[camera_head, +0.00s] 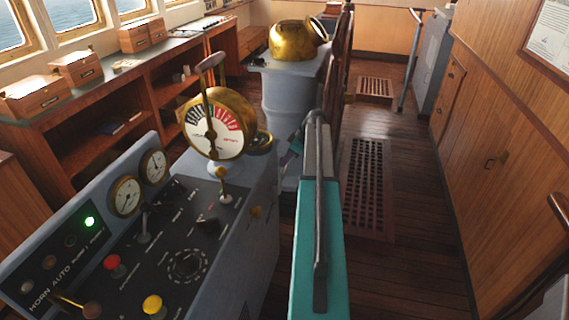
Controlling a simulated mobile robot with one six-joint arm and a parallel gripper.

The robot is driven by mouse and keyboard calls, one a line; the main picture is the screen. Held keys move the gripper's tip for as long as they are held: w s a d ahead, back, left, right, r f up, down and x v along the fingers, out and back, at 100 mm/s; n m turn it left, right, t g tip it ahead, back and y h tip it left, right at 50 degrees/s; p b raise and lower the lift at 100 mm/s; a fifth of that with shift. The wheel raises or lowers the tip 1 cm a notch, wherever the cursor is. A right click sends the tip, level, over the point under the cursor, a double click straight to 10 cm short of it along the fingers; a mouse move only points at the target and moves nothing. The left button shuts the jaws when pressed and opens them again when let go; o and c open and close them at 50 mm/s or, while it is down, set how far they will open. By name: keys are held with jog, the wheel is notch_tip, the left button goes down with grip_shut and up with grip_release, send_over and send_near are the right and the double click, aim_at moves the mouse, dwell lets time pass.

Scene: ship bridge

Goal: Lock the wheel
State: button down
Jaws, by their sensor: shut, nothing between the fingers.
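The ship's wheel (338,62) is dark brown wood and stands behind the grey pedestal, seen almost edge-on from here. Its hub and any lock on it cannot be made out. My teal and grey arm reaches forward from the bottom middle of the view. The fingertips are not clear.
A grey console (150,250) with gauges, knobs and a brass telegraph (218,125) stands close on the left. A brass binnacle (290,40) tops the grey pedestal (288,90). Wooden cabinets (510,150) line the right. Floor with a grating (368,185) is clear between.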

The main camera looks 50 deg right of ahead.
jog(key=shift+w+d+f+b, duration=0.15)
jog(key=shift+w+d+b, duration=0.15)
jog(key=shift+d, duration=0.2)
jog(key=shift+w+d+f+b, duration=0.15)
jog(key=shift+d+b, duration=0.1)
jog(key=shift+d, duration=0.2)
jog(key=shift+d+r, duration=0.1)
jog(key=shift+d, duration=0.05)
jog(key=s+a+b+v, duration=0.1)
jog(key=a+b+v, duration=0.1)
jog(key=v, duration=0.9)
jog(key=shift+s+a+r+b, duration=0.25)
jog(key=shift+s+a+b, duration=0.05)
jog(key=shift+a+b, duration=0.05)
dwell(0.6)
